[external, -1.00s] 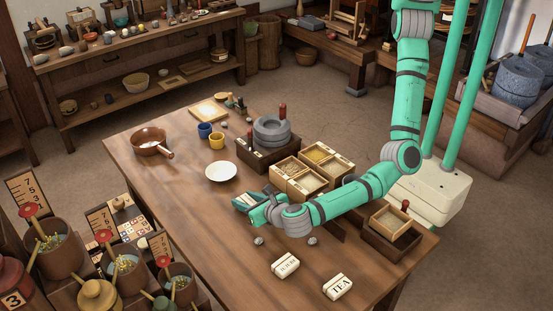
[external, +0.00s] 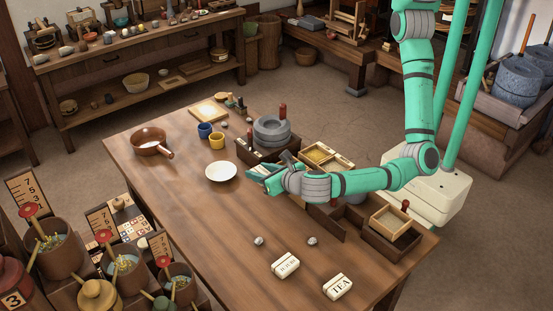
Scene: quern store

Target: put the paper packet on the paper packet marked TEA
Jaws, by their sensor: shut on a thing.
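A white paper packet marked TEA (external: 338,287) lies on the table near its front right edge. Another white paper packet (external: 285,266), with lettering too small to read surely, lies to its left, apart from it. My gripper (external: 256,174) is over the table, right of the white plate and well behind both packets. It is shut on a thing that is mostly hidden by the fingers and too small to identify.
A white plate (external: 221,172) lies just left of my gripper. Wooden trays (external: 318,172) and a stone quern (external: 271,133) stand behind and right. Two small grey lumps (external: 258,241) (external: 312,241) lie behind the packets. The front left of the table is clear.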

